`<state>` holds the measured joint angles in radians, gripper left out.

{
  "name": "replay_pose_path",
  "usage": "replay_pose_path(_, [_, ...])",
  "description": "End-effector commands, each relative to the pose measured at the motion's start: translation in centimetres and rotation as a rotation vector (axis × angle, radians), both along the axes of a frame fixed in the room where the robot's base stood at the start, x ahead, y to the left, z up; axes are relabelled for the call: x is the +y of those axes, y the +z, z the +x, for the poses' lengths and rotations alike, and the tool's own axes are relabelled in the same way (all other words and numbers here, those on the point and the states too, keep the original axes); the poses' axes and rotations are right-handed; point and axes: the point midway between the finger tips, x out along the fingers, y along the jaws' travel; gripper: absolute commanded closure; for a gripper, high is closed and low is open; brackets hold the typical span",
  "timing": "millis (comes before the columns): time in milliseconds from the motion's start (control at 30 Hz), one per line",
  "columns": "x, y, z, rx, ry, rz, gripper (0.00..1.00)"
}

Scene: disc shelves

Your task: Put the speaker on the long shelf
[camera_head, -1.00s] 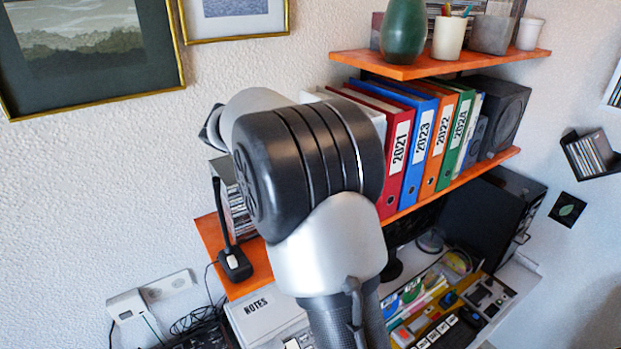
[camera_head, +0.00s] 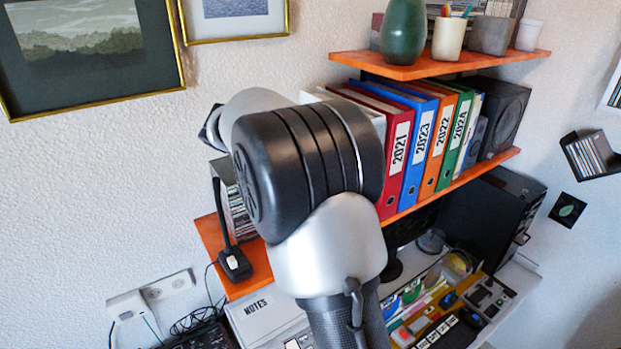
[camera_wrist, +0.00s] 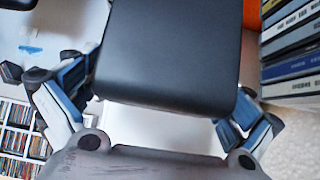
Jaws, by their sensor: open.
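A black box with rounded edges, apparently the speaker (camera_wrist: 170,50), fills the middle of the wrist view. My gripper (camera_wrist: 158,88) is open, with one blue-and-grey finger on each side of the box's near end. Whether the fingers touch it is hard to tell. The long shelf (camera_head: 248,285) is the orange lower board in the head view. There my arm hides the gripper and the box, so what the box rests on is not clear.
Stacked disc cases (camera_wrist: 290,50) are close to the box's right side. Binders (camera_head: 397,165), a small grey speaker (camera_head: 478,135) and a large black speaker (camera_head: 508,115) fill the long shelf's right part. A shorter shelf (camera_head: 440,66) hangs above.

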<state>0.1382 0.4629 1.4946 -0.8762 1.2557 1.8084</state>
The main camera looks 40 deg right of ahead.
Motion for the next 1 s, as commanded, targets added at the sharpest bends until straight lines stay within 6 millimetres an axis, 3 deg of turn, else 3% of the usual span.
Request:
replay_pose_path(500, [7.5,7.0,0.6,-0.003,0.004,-0.001,0.01])
replay_pose_path(867, [8.7,8.1,0.5,-0.001,0.003,0.000,0.01])
replay_pose_path(1000, [9.3,8.4,-0.9,0.040,0.069,0.045,0.01])
